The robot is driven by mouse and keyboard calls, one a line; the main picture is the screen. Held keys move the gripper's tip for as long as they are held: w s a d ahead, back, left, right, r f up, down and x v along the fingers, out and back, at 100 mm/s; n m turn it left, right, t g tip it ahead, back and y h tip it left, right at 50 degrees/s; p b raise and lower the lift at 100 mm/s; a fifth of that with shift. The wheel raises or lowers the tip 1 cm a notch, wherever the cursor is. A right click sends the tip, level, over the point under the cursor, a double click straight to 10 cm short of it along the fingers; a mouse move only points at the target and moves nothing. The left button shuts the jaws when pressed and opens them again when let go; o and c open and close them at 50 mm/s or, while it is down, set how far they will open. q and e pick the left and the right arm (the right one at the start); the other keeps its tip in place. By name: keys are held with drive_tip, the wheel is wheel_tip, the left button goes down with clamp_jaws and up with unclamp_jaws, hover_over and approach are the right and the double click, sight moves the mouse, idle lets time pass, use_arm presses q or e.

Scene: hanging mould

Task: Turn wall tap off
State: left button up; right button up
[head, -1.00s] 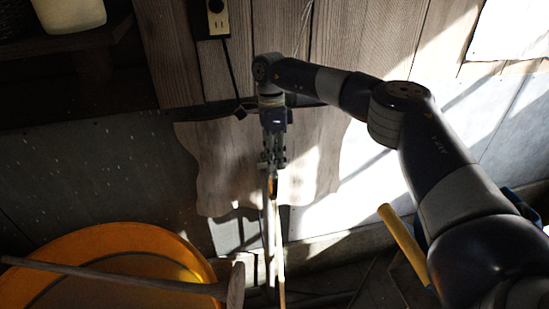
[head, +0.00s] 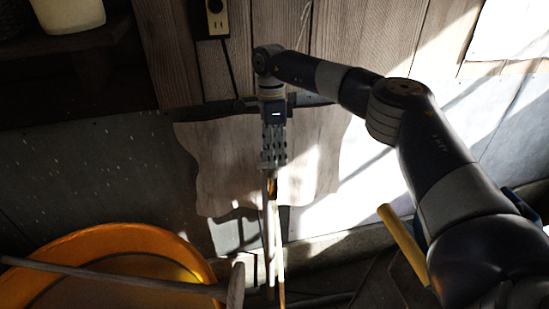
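My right gripper (head: 273,165) points down in front of the wall, in the middle of the head view. Its fingers overlap from this angle, so I cannot tell whether they are open or shut. A small brass-coloured piece (head: 272,187), possibly part of the wall tap, shows just below the fingertips. I cannot tell whether the fingers touch it. The gripper hides what is behind it, and the tap's handle cannot be made out. My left gripper is not in view.
Thin upright rods or pipes (head: 279,255) run down below the gripper. A wavy-edged wooden board (head: 222,165) is on the wall behind. An orange tub (head: 115,232) with a long-handled tool (head: 110,273) across it is at lower left. A yellow handle (head: 403,245) stands near my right arm.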

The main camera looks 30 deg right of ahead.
wheel_tip(320, 180, up, 10)
drive_tip(key=w, duration=0.2)
drive_tip(key=shift+d, duration=0.2)
idle(0.4)
